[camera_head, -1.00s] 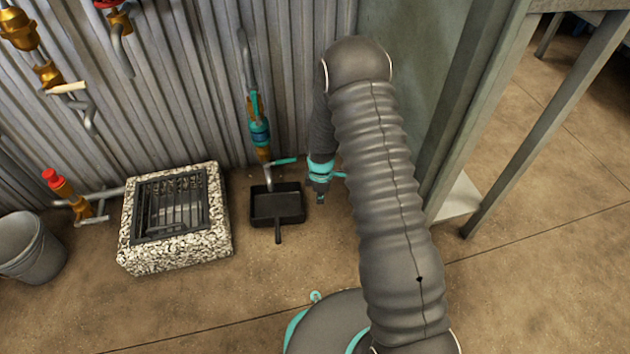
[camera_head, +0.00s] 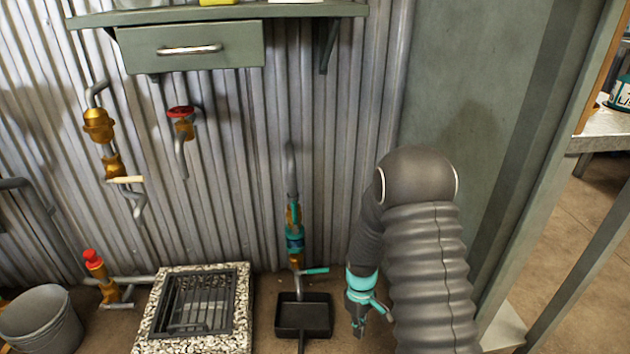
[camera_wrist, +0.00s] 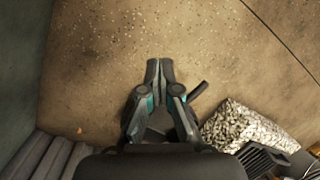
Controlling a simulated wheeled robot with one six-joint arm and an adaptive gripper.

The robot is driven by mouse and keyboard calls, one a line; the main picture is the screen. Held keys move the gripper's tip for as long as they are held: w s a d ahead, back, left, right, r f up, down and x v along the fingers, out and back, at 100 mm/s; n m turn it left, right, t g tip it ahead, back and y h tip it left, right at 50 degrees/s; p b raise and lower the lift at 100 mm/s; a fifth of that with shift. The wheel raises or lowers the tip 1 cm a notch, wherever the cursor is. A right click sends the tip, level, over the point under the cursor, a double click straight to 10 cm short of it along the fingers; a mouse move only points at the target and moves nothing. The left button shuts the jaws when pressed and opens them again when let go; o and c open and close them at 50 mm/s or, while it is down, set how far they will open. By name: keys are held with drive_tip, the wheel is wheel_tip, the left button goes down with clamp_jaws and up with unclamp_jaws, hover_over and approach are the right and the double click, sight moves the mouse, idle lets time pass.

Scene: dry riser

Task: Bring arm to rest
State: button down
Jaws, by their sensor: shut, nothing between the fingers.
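My gripper (camera_head: 360,330) hangs down at the end of my bent arm, right of the black pan in the head view. In the wrist view my gripper (camera_wrist: 160,66) has its two fingertips together over bare floor, with nothing between them. A dark piece, perhaps the pan's handle (camera_wrist: 197,92), shows just right of the fingers there. The lower part of my arm is cut off at the bottom of the head view.
The black pan (camera_head: 304,318) stands below a teal-handled valve pipe (camera_head: 294,240). A stone-edged drain (camera_head: 240,341) and a grey bucket (camera_head: 40,322) are to the left. A green drawer shelf (camera_head: 195,47) is above. A green post stands right of my arm.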

drive_tip(key=s+d+r+m+t+p, duration=0.1)
drive_tip(key=s+r, duration=0.5)
drive_tip(key=r, duration=0.9)
drive_tip(key=s+d+r+m+t+p, duration=0.1)
drive_tip(key=s+r+m+t+p, duration=0.2)
drive_tip(key=s+r, duration=0.4)
drive_tip(key=s+d+r+m+t+p, duration=0.1)
drive_tip(key=s+r+m+t+p, duration=0.2)
drive_tip(key=r, duration=2)
drive_tip(key=s+m+t, duration=0.1)
drive_tip(key=s, duration=0.3)
drive_tip(key=shift+d+r, duration=0.2)
drive_tip(key=shift+d, duration=0.15)
